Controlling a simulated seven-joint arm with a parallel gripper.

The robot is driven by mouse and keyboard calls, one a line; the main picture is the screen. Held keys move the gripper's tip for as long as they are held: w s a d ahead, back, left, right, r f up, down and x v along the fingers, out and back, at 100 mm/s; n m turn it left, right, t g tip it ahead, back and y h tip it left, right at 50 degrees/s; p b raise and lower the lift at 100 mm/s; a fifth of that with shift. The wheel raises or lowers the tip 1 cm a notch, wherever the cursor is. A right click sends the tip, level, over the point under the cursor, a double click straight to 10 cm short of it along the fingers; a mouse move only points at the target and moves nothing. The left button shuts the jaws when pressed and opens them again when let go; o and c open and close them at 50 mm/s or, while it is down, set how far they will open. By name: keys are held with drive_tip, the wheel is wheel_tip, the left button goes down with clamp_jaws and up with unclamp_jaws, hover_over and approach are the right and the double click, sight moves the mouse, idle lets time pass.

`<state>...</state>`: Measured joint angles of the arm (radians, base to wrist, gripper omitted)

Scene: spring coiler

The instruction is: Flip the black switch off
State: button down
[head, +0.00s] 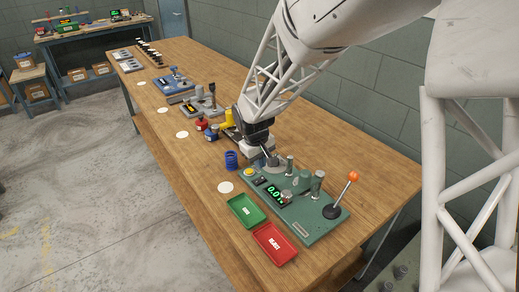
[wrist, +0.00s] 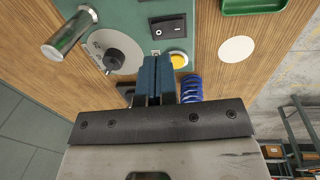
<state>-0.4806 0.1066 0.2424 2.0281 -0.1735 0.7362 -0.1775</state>
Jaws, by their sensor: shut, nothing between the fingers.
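The black switch (wrist: 167,27) is a rocker on the green machine panel (wrist: 120,18), with small white marks on its face. In the head view it is a small dark patch (head: 261,181) beside the yellow button (head: 249,172). Which half is pressed I cannot tell. My gripper (wrist: 156,62) has its blue fingers together and empty, in the wrist view just below the switch and left of the yellow button (wrist: 178,59). In the head view my gripper (head: 268,160) is over the panel's back left end. Whether the fingertips touch the panel is unclear.
A blue spring (head: 231,160) stands beside the panel. Metal posts (head: 317,183) and an orange-knobbed lever (head: 343,191) rise from the panel. A green tray (head: 246,210) and red tray (head: 275,243) lie at the front. Other machines stand farther along the wooden bench (head: 200,62).

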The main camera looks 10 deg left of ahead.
sight(259, 180)
drive_tip(key=shift+w+d+f, duration=0.15)
drive_tip(key=shift+f, duration=1.3)
drive_tip(key=shift+w+d+f, duration=0.1)
drive_tip(key=shift+f, duration=1.3)
drive_tip(key=shift+f, duration=0.2)
drive_tip(key=shift+s+a, duration=0.1)
drive_tip(key=shift+s, duration=0.05)
drive_tip(key=shift+s+a+r, duration=0.1)
drive_tip(key=shift+s+a, duration=0.25)
drive_tip(key=shift+r, duration=0.1)
wheel_tip(259, 180, up, 14)
drive_tip(key=s+a, duration=0.1)
drive_tip(key=shift+a, duration=0.15)
